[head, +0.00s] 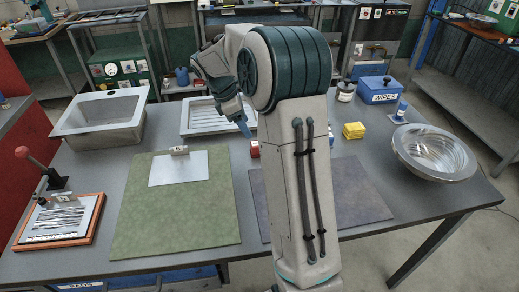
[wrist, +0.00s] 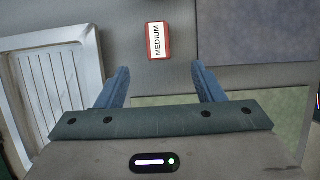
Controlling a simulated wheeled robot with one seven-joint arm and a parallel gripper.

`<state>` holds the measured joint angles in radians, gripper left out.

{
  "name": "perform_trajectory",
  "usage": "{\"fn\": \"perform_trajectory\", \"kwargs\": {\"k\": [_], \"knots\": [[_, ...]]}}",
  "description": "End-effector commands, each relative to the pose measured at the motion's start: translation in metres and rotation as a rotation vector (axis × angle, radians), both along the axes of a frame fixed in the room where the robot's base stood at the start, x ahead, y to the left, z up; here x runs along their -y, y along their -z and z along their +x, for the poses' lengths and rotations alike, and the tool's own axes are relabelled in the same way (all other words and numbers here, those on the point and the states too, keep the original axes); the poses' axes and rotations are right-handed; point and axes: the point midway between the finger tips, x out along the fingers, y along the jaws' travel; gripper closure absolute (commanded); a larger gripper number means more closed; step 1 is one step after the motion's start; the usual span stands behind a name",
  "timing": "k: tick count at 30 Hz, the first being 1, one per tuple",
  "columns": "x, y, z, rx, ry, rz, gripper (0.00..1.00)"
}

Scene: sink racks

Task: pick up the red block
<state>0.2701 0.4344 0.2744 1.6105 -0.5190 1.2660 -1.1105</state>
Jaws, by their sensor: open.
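The red block (wrist: 157,41) lies on the grey table in the wrist view, with a white label reading "MEDIUM" on top. In the head view only a small part of the red block (head: 254,149) shows, just left of my arm. My gripper (wrist: 161,77) is open and empty, with its two blue fingers apart. The block lies beyond the fingertips, roughly centred between them and not touching them. In the head view my gripper (head: 245,131) points down near the block, and part of the block is hidden behind my arm.
A white ridged drainer (wrist: 50,85) lies left of the block in the wrist view. A green mat (head: 175,215) and a dark mat (head: 360,190) lie nearer. Yellow blocks (head: 353,130), a metal bowl (head: 434,155) and a blue wipes box (head: 379,91) stand to the right.

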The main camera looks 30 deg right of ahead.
Motion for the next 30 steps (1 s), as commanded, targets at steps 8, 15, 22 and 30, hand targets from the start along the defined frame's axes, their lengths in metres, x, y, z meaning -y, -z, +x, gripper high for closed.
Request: {"fn": "perform_trajectory", "kwargs": {"k": [8, 15, 22, 30], "knots": [[0.020, 0.049, -0.006, -0.002, 0.003, 0.001, 0.38], [0.027, 0.064, -0.008, 0.001, 0.004, 0.000, 0.38], [0.044, 0.094, -0.010, -0.001, 0.004, 0.001, 0.38], [0.048, 0.104, -0.011, 0.002, 0.002, -0.001, 0.38]]}}
